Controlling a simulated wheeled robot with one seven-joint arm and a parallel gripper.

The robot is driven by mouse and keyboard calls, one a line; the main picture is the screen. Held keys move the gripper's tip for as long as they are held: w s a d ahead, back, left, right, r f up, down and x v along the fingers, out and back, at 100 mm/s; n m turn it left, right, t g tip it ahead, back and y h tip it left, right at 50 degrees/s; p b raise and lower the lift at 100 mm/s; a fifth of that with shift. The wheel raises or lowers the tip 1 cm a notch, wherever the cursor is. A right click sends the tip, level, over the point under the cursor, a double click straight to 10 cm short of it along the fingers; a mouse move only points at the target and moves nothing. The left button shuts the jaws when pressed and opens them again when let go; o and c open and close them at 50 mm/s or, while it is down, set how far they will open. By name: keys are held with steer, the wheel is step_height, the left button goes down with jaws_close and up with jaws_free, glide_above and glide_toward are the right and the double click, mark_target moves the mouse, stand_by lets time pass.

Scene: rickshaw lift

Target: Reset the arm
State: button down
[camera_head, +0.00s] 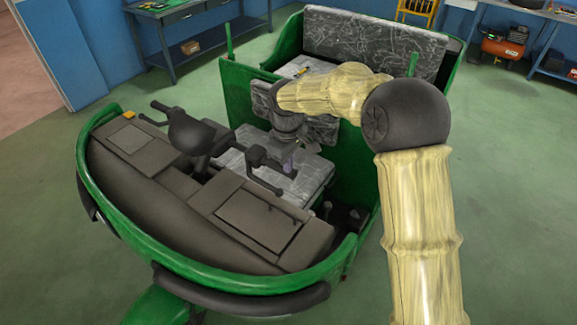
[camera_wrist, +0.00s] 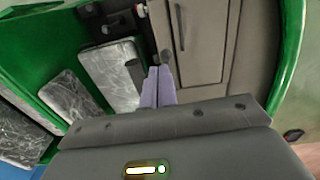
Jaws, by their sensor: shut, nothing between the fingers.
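My arm reaches from the lower right over the green rickshaw (camera_head: 245,100) in the head view, bending down into its cabin. My gripper (camera_head: 288,164) is small there, partly hidden by the wrist and handlebar, above the grey scratched driver's seat. In the wrist view my gripper (camera_wrist: 158,86) shows two pale purple fingers side by side, shut and empty. The brown front panel with its door and dark handle (camera_wrist: 180,27) lies beyond the fingers. The scratched grey seat panels (camera_wrist: 108,72) are to the left. I cannot tell whether the fingertips touch anything.
The handlebar (camera_head: 172,116) and the brown front panel (camera_head: 255,215) stand left of and below the gripper. The tall rear seat back (camera_head: 372,45) rises behind. Blue workbenches (camera_head: 185,15) and a red compressor (camera_head: 503,46) stand at the back. Green floor is clear at right.

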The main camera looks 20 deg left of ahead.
steer(key=s+d+m+b, duration=0.1)
steer(key=s+d+m, duration=0.15)
steer(key=d, duration=0.75)
steer(key=s+d+m+b, duration=0.15)
steer(key=d+m, duration=0.25)
steer(key=d, duration=0.5)
steer(key=s+d+f+m+t, duration=0.2)
steer(key=s+d+m, duration=0.6)
steer(key=s+d, duration=0.5)
steer(key=shift+d+f, duration=0.2)
steer(key=shift+d, duration=0.35)
